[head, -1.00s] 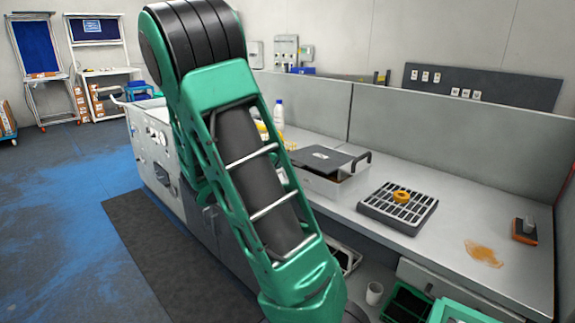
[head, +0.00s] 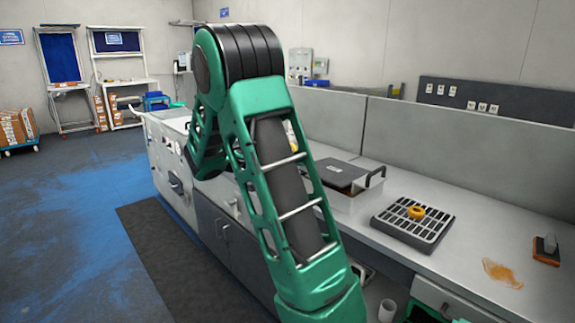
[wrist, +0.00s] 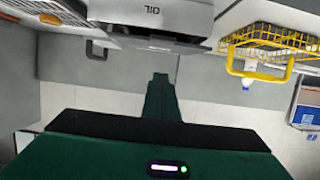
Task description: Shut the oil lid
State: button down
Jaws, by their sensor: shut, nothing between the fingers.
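The oil box (head: 345,202) is a pale box on the bench with a dark flat lid (head: 340,176) over its top. The lid looks slightly skewed; I cannot tell whether it sits flush. My arm hides the gripper in the head view.
A dark grated tray (head: 398,232) with a yellow ring (head: 416,212) is right of the box. An orange-brown stain (head: 502,273) and a brush-like tool (head: 546,250) lie farther right. A yellow wire basket (wrist: 270,45) is beside the box in the wrist view. Open floor (head: 70,210) is at left.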

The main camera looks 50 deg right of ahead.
jog(key=d+f, duration=0.4)
jog(key=f, duration=0.1)
jog(key=shift+s+d+f, duration=0.2)
jog(key=shift+s+f, duration=0.05)
jog(key=shift+f, duration=0.05)
